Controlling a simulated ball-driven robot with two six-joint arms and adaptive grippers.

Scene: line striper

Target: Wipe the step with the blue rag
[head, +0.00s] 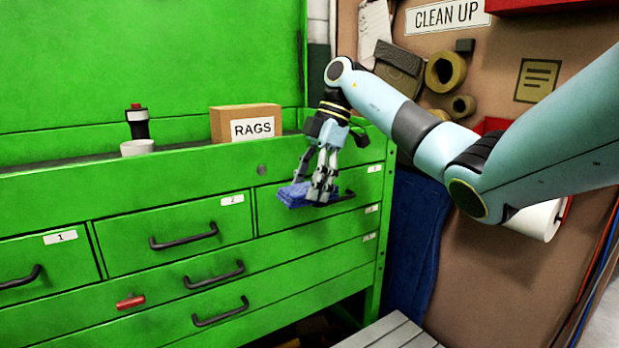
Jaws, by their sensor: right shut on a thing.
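The blue rag (293,195) is a folded, bunched cloth held in front of the upper right drawer of the green cabinet. My right gripper (312,192) points down and is shut on the rag; its fingers hide part of it and part of the drawer handle. The step (393,335) may be the grey slatted surface at the bottom of the head view, cut off by the frame edge. The rag is well above it and apart from it. My left gripper is not in view.
The green cabinet (180,190) has several drawers with protruding dark handles. On its ledge stand a box marked RAGS (246,123), a dark bottle (137,121) and a white bowl (137,147). A dark blue cloth (412,240) hangs at the right, near a paper roll (537,219).

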